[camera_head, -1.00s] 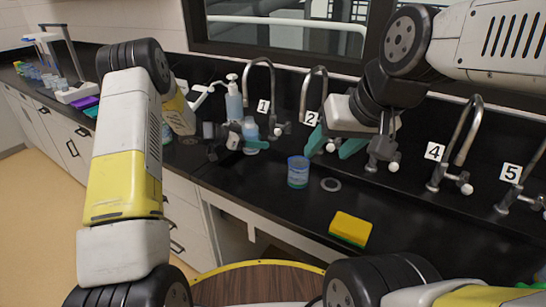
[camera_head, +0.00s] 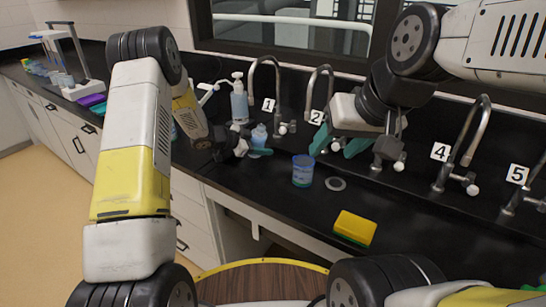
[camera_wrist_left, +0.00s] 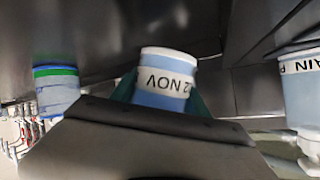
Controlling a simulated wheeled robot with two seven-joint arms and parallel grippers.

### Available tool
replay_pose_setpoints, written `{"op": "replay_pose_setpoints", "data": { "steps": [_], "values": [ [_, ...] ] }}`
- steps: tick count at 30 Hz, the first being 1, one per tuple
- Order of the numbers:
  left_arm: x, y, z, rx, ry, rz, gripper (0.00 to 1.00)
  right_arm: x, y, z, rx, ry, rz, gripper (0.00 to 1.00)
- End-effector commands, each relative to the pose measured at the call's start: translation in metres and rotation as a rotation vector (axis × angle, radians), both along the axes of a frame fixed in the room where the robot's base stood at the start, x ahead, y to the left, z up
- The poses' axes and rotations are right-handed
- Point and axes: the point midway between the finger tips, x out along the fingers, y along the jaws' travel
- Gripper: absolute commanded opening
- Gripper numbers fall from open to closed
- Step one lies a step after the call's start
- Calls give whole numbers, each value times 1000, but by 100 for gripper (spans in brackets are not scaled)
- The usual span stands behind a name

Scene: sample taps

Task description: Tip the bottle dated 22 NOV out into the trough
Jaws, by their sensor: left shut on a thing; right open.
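My left gripper (camera_head: 248,146) is shut on a small pale blue bottle (camera_head: 258,137) by the counter below tap 1. In the left wrist view the same bottle (camera_wrist_left: 165,82) sits between the teal fingers, and its white label reads 22 NOV upside down. That view looks inverted. I cannot tell whether the bottle touches the counter. My right gripper (camera_head: 340,145) is open and empty, in front of the taps between 2 and 4. I cannot make out a clear trough edge on the black worktop.
A yellow sponge (camera_head: 354,229) lies nearer the front edge. A pump bottle (camera_head: 239,103) stands behind my left gripper. Curved taps line the back. Free worktop lies in front of the held bottle.

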Motion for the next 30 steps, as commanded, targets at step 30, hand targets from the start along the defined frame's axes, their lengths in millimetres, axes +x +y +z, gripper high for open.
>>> {"op": "replay_pose_setpoints", "data": {
  "steps": [30],
  "values": [
    [-1,-1,11,259,-325,0,1,0,0,0,0,0,0,56]
  ]
}}
